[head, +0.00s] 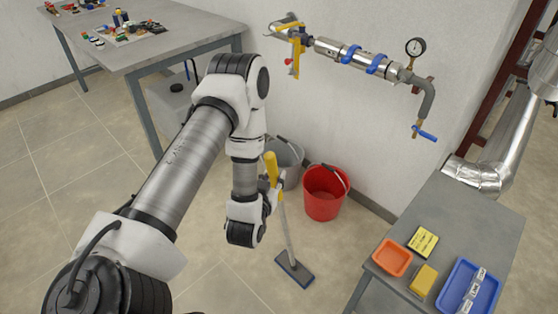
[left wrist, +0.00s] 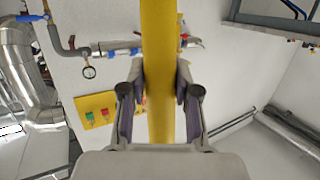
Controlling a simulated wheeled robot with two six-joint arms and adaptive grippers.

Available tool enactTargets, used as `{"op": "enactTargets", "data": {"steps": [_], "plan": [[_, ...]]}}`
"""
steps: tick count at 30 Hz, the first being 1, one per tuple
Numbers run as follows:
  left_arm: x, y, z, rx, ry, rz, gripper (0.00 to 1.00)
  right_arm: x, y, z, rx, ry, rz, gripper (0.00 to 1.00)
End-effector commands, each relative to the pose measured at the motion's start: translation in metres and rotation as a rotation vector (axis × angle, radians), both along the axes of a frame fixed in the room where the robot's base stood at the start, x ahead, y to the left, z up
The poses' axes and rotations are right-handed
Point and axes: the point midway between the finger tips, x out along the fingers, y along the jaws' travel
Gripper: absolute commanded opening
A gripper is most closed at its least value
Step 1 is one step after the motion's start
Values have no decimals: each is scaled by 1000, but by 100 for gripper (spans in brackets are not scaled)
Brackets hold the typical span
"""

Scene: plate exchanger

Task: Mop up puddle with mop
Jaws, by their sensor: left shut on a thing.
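The mop stands tilted on the tiled floor, with a yellow grip (head: 271,163), a grey pole (head: 288,228) and a flat blue-grey head (head: 294,269). My left gripper (head: 275,184) is shut on the yellow grip, just below its top end. In the left wrist view the yellow grip (left wrist: 160,45) runs upright between the two fingers of the left gripper (left wrist: 159,95). The mop head appears to rest on the floor. I cannot make out a puddle in either view. My right gripper is not in view.
A grey table (head: 452,218) with trays is at right, and another table (head: 180,38) is at back left. A pipe with a gauge (head: 415,47) is on the wall. Floor at left is clear.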

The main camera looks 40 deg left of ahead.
Motion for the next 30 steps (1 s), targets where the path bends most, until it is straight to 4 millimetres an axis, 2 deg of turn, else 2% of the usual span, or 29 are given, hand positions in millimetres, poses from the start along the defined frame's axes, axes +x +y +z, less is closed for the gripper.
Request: {"op": "enactTargets", "data": {"steps": [18,30], "plan": [[-46,4,0,1,6,2,0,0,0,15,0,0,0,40],[-45,4,34,1,-2,1,0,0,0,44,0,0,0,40]]}}
